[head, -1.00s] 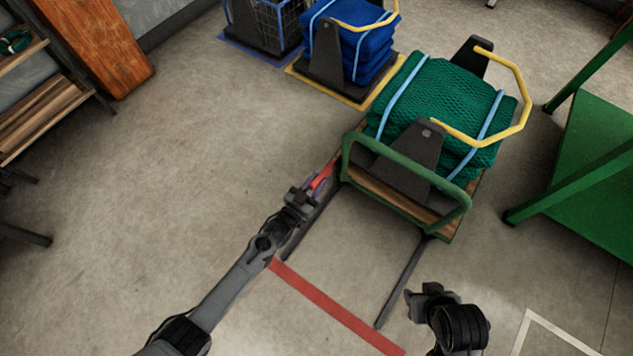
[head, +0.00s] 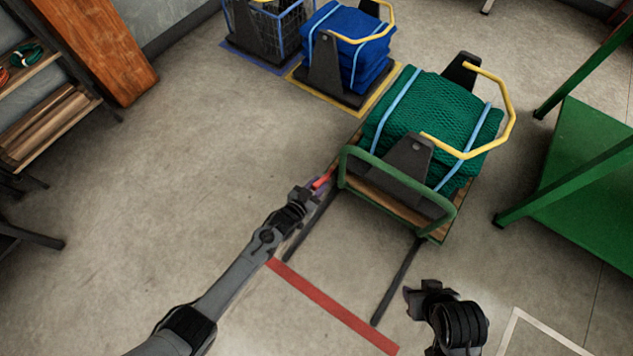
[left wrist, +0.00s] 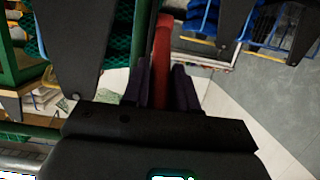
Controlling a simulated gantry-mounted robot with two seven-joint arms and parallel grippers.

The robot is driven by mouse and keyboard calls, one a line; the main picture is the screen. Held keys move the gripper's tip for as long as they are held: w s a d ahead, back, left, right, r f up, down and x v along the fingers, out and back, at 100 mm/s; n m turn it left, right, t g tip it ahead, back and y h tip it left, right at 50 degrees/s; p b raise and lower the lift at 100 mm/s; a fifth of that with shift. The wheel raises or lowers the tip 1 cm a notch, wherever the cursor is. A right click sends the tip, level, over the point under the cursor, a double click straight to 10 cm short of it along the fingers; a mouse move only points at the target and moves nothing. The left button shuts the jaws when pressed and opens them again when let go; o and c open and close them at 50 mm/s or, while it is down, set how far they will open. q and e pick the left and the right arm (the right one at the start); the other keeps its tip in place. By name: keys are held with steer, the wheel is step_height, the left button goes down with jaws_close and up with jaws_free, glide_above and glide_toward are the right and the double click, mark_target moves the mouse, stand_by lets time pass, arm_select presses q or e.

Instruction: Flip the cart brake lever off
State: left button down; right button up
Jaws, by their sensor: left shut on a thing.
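The cart (head: 405,208) has a wooden deck and a green rail, and carries a green net bundle (head: 436,112) tied with light blue straps. The red brake lever (head: 322,181) is at the cart's near left corner. My left gripper (head: 315,187) is at the lever, its fingers partly hidden. In the left wrist view the red lever (left wrist: 162,50) stands between the two dark fingers of my left gripper (left wrist: 160,85), which is shut on it. My right gripper (head: 412,293) is empty near the bottom, away from the cart; its finger gap is unclear.
A yellow bar (head: 508,105) curves around the net bundle. Two dark rails (head: 398,280) run along the floor to the cart, with a red floor stripe (head: 330,308) across them. A green table (head: 580,170) stands right. Open floor lies left.

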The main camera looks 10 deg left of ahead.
mark_target(322, 179)
arm_select(q)
steer(key=p, duration=0.1)
steer(key=r+g+p, duration=0.1)
steer(key=w+r+p, duration=0.1)
steer(key=shift+d+r+g+y+p, duration=0.25)
steer(key=shift+d+g+y+p, duration=0.05)
steer(key=shift+g+y, duration=0.1)
steer(key=shift+w+d+r+g+y+p, duration=0.2)
steer(key=shift+w+g+y+p, duration=0.35)
steer(key=shift+p, duration=0.3)
steer(key=shift+g, duration=0.35)
arm_select(e)
step_height(322, 179, up, 7)
steer(key=shift+r, duration=0.15)
steer(key=shift+d, duration=0.1)
